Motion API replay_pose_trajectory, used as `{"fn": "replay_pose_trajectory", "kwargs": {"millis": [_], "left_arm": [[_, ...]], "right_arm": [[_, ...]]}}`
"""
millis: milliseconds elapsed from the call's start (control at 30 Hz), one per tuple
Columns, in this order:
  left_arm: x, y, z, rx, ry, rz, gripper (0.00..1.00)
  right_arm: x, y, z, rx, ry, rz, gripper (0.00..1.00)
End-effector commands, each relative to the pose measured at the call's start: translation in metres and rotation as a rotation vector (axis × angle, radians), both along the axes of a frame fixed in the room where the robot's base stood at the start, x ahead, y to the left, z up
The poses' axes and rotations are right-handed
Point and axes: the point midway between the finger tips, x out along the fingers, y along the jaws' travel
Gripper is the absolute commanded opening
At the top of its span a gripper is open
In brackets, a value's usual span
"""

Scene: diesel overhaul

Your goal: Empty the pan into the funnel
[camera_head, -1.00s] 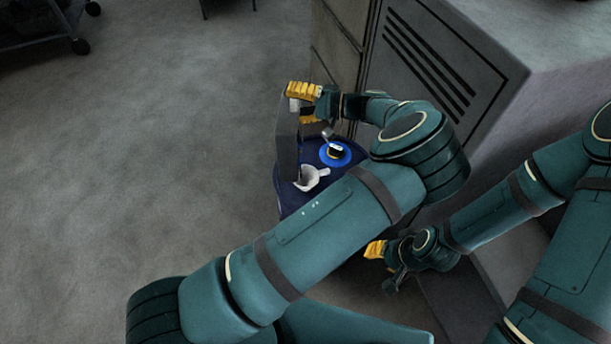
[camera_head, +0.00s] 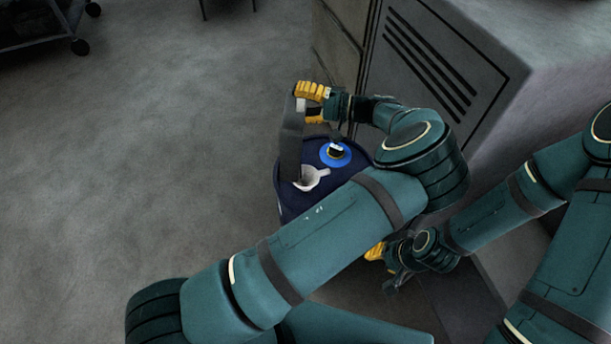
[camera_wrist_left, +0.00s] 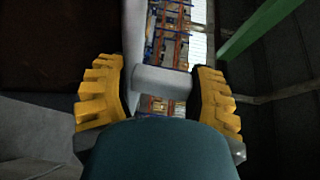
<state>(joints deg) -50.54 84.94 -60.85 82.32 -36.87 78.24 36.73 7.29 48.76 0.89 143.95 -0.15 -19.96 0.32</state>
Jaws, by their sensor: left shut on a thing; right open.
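My left gripper (camera_head: 313,103) is shut on the pale handle of the pan (camera_head: 291,140), which stands steeply tilted, seen nearly edge-on, above the drum. In the left wrist view my left gripper (camera_wrist_left: 161,90) has its yellow fingers on both sides of the pale handle (camera_wrist_left: 160,82). The white funnel (camera_head: 311,178) sits on top of the dark blue drum (camera_head: 291,203), just below the pan's lower end. I cannot see the pan's inside or any liquid. My right gripper (camera_head: 383,265) is open, low beside the cabinet, partly hidden by my left arm.
A grey cabinet (camera_head: 455,70) stands close behind and to the right. A wheeled cart (camera_head: 40,30) is at the top left. The floor on the left is clear.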

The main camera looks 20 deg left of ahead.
Motion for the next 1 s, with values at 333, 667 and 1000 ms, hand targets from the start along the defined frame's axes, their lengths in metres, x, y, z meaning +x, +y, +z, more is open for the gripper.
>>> {"fn": "replay_pose_trajectory", "kwargs": {"millis": [333,667,1000], "left_arm": [[0.002,-0.004,0.000,0.018,0.003,-0.003,0.14],[0.004,-0.017,0.000,0.070,0.014,0.000,0.14],[0.004,-0.016,0.000,0.069,0.014,0.000,0.14]], "right_arm": [[0.000,0.000,-0.003,0.000,0.000,0.000,0.39],[0.000,0.000,-0.008,0.000,0.000,0.000,0.39],[0.000,0.000,-0.008,0.000,0.000,0.000,0.39]]}}
